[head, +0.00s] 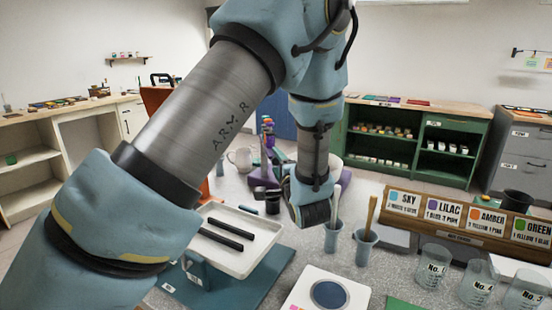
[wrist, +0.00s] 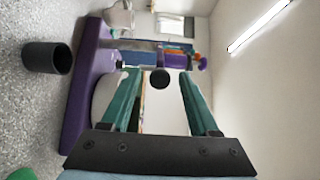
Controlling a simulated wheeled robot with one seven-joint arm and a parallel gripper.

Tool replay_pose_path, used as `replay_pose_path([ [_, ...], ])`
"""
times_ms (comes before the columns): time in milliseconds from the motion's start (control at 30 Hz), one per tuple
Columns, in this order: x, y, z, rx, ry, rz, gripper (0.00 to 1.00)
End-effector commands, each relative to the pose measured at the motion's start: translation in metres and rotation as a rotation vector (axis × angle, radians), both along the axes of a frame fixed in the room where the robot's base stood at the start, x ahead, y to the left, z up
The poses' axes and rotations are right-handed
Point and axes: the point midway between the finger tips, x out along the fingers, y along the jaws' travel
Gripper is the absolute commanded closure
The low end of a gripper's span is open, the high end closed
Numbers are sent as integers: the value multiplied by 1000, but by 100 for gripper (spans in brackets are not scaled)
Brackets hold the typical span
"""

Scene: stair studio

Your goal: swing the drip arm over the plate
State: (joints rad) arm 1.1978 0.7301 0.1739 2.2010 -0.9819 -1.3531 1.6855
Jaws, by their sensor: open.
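A purple stand (head: 262,178) sits on the bench behind my arm, and its purple base (wrist: 82,95) runs along the left of the sideways wrist view. A pale round plate (wrist: 104,92) lies on the base, partly hidden by a finger. A purple drip arm (wrist: 174,62) with a dark round knob (wrist: 160,79) shows between my fingers. My gripper (wrist: 158,73) is open, its two teal fingers pointing toward the knob on either side in the picture. I cannot tell whether either finger touches it. In the head view my wrist hides the fingers and most of the stand.
A dark cup (wrist: 46,57) stands beside the base. A white tray (head: 244,257) with dark bars lies in front. Two blue cups with sticks (head: 366,250), a labelled rack (head: 462,238) and clear beakers (head: 432,262) stand to the right. A white jug (head: 241,158) stands behind.

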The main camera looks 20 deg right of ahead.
Motion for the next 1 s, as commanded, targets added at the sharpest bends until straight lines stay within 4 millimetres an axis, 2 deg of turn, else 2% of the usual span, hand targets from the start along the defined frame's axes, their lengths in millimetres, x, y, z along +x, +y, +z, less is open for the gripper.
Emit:
replay_pose_path([
  [167, 12, -1, 0, 0, 1, 1, 39],
  [467, 14, -1, 0, 0, 1, 0, 40],
  [1000, 13, -1, 0, 0, 1, 0, 100],
])
